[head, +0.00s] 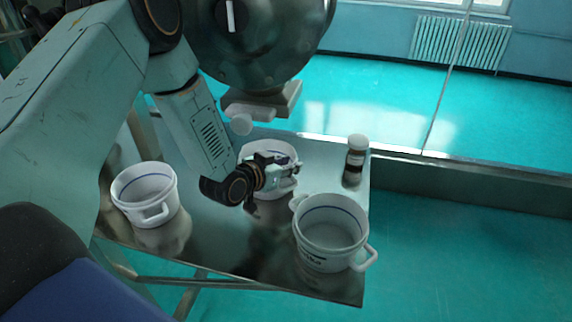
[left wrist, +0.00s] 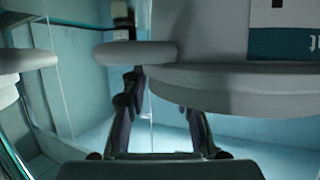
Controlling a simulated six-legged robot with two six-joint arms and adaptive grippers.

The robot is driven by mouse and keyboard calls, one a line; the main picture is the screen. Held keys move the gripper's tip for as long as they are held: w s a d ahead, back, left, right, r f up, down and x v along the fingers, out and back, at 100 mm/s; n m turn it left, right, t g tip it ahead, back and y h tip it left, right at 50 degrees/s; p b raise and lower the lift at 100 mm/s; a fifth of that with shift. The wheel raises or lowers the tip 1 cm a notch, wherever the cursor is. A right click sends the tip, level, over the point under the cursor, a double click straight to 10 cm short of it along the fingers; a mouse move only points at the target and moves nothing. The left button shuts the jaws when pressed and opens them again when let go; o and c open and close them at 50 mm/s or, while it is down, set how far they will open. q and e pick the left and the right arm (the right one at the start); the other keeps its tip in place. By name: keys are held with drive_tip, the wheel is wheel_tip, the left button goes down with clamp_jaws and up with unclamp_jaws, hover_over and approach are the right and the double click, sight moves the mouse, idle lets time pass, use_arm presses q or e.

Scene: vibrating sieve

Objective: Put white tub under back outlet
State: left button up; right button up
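Three white tubs with handles show in the head view: a left tub (head: 133,208), a middle tub (head: 262,150) and a right tub (head: 325,262). All stand upright on the metal table. My left gripper (head: 286,174) is at the near side of the middle tub and hides part of it. In the left wrist view, its fingers (left wrist: 160,125) are spread apart, partly hidden behind a white tub wall (left wrist: 210,98) and its handle (left wrist: 135,53). A white outlet (head: 241,124) of the sieve (head: 285,45) hangs above the middle tub. My right gripper is out of view.
The metal table (head: 225,262) has bare room at its front, between the left and right tubs. A dark jar with a white lid (head: 355,158) stands at the right back edge. My left arm hides part of the sieve and the table's back left.

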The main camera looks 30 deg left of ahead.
use_arm(q)
drive_tip(key=p+v, duration=0.2)
drive_tip(key=v, duration=1)
idle(0.4)
drive_tip(key=shift+a, duration=0.1)
idle(0.5)
drive_tip(key=shift+o, duration=0.4)
